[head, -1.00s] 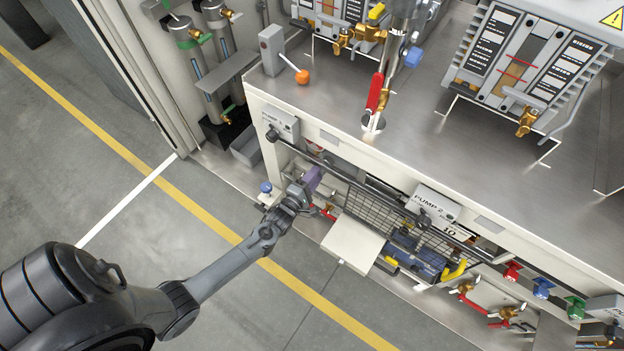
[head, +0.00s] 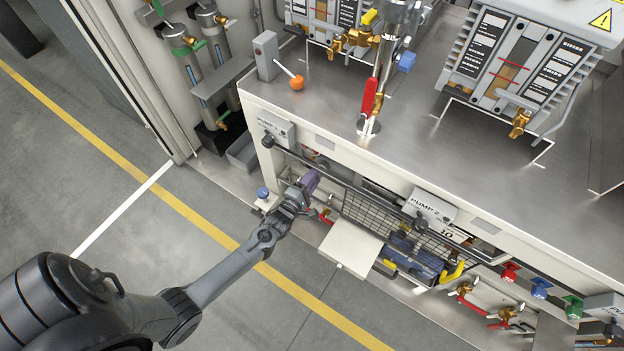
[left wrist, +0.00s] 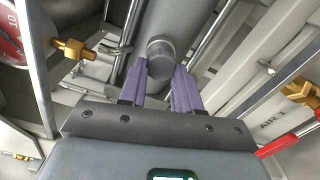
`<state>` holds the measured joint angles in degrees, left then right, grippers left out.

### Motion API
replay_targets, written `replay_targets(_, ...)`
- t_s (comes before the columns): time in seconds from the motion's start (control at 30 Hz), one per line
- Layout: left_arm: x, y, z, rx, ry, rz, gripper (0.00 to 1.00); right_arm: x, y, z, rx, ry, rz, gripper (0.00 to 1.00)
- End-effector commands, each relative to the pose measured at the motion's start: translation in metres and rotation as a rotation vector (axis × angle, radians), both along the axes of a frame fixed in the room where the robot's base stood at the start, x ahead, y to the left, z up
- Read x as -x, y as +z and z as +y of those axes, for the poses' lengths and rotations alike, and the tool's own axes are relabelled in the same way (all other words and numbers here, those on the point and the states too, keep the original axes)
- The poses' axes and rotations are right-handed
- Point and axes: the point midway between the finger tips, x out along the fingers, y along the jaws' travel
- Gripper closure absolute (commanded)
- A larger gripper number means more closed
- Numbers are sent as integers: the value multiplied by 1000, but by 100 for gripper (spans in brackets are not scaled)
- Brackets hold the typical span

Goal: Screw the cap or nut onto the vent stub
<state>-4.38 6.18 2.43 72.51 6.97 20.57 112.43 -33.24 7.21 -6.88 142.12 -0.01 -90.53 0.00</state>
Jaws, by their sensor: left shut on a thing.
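My left gripper (head: 309,182) reaches under the bench front, below the left pump sign. In the left wrist view its two purple fingers (left wrist: 160,78) are shut on a grey round cap (left wrist: 160,57). The cap sits in line with the end of a wide grey pipe (left wrist: 172,22), which I take to be the vent stub. The join between cap and pipe is hidden, so I cannot tell whether threads are engaged. In the head view the cap and stub are hidden by the bench and gripper. My right gripper is not in view.
A gauge (left wrist: 12,45) and brass fitting (left wrist: 75,50) are left of the fingers; a red handle (left wrist: 285,143) is at right. A wire-mesh guard (head: 376,215) and pale panel (head: 350,248) lie right of the gripper. Floor in front is clear.

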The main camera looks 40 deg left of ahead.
Motion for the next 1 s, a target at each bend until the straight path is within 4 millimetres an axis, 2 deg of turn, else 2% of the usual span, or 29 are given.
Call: replay_targets(1.0, -12, 1, 3, -27, 0, 4, 96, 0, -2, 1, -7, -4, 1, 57)
